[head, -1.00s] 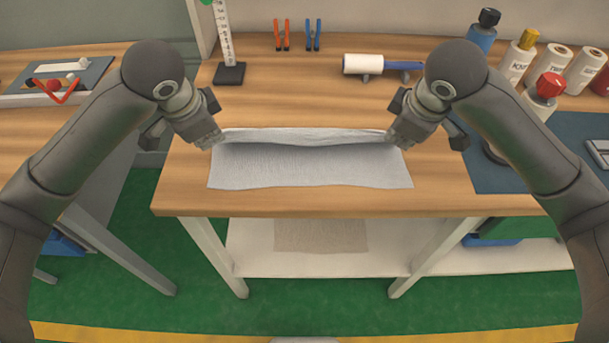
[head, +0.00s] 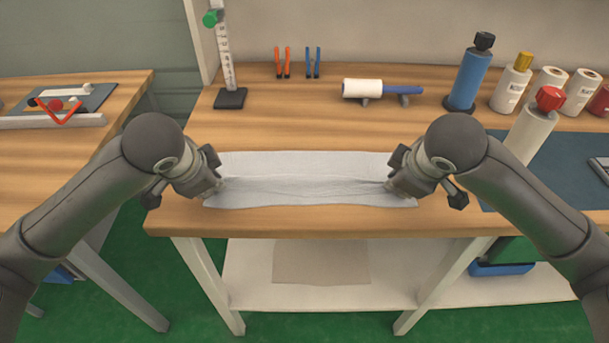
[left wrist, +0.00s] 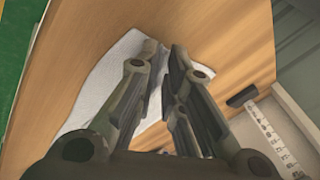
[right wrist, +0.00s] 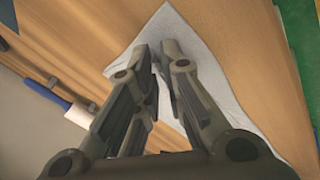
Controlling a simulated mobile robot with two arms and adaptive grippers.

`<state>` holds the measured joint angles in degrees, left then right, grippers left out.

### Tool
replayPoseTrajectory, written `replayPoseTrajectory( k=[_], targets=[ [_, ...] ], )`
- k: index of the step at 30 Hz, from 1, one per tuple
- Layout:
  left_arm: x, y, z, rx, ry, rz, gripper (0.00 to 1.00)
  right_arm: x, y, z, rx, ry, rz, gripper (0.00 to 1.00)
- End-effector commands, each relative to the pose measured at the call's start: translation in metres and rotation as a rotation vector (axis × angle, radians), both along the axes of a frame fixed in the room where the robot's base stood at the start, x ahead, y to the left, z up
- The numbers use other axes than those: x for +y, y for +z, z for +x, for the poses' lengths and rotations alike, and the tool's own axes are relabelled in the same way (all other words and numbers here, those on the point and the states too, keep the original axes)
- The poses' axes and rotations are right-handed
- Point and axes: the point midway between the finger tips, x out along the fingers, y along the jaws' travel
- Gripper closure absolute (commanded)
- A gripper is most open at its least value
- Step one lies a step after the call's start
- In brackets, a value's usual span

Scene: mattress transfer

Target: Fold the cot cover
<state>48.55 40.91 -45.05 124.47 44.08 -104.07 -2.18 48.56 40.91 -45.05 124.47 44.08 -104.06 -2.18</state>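The cot cover (head: 300,161) is a pale grey-white thin cloth lying on the wooden table. A wrinkled ridge runs across its middle between my two grippers. My left gripper (head: 219,186) is at the left end of this ridge and my right gripper (head: 389,187) at the right end. In the left wrist view the fingers (left wrist: 164,50) are close together over the cover (left wrist: 115,75). In the right wrist view the fingers (right wrist: 158,50) are also close together, with the cover (right wrist: 208,62) beneath. Both seem to pinch the cloth; the exact contact is hidden.
A ruler stand (head: 229,95), pliers (head: 283,62) and a lint roller (head: 370,88) stand behind the cover. Bottles and rolls (head: 512,85) crowd the back right. A beige sheet (head: 320,263) lies on the lower shelf. A narrow bare strip of table lies in front.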

Motion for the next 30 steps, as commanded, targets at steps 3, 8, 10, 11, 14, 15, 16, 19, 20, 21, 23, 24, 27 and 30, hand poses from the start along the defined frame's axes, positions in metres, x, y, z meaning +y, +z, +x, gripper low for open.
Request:
replayPoseTrajectory(
  k=[3, 8, 10, 11, 14, 15, 16, 19, 20, 21, 23, 24, 27, 30],
  targets=[
    [0.000, 0.000, 0.000, 0.000, 0.000, 0.000, 0.71, 0.000, 0.000, 0.000, 0.000, 0.000, 0.000, 0.71],
    [-0.001, -0.001, 0.000, 0.002, -0.001, 0.000, 0.61, 0.001, -0.001, 0.000, 0.002, 0.001, 0.000, 0.61],
    [-0.001, -0.001, 0.000, 0.003, -0.002, -0.001, 0.61, 0.001, -0.001, 0.000, 0.003, 0.002, 0.001, 0.61],
    [-0.001, -0.001, 0.000, 0.002, -0.002, -0.002, 0.61, 0.001, -0.001, 0.000, 0.003, 0.002, 0.001, 0.61],
    [-0.001, 0.003, -0.002, 0.001, -0.002, -0.002, 0.61, 0.001, 0.003, -0.002, 0.001, 0.002, 0.002, 0.61],
    [-0.001, 0.008, -0.003, -0.002, -0.002, -0.002, 0.61, 0.001, 0.008, -0.003, -0.002, 0.002, 0.002, 0.61],
    [-0.001, 0.012, -0.004, -0.003, -0.004, -0.002, 0.61, 0.001, 0.012, -0.004, -0.002, 0.003, 0.002, 0.61],
    [-0.001, 0.028, -0.010, -0.004, -0.002, -0.002, 0.61, 0.001, 0.028, -0.010, -0.005, 0.004, 0.003, 0.61],
    [-0.001, 0.032, -0.012, -0.005, -0.004, -0.003, 0.61, 0.001, 0.032, -0.012, -0.003, 0.004, 0.002, 0.61],
    [-0.001, 0.037, -0.016, -0.003, -0.004, -0.002, 0.61, 0.002, 0.037, -0.016, -0.003, 0.004, 0.002, 0.61],
    [-0.002, 0.044, -0.022, -0.004, -0.004, -0.003, 0.61, 0.002, 0.045, -0.022, -0.004, 0.004, 0.003, 0.61],
    [-0.001, 0.049, -0.026, -0.005, -0.004, -0.003, 0.61, 0.001, 0.049, -0.026, -0.003, 0.004, 0.002, 0.61],
    [-0.001, 0.063, -0.036, -0.007, -0.004, -0.001, 0.61, 0.001, 0.063, -0.036, -0.006, 0.004, 0.001, 0.61],
    [0.000, 0.075, -0.046, -0.007, -0.002, 0.002, 0.61, 0.000, 0.075, -0.046, -0.006, 0.003, -0.001, 0.61]
  ],
)
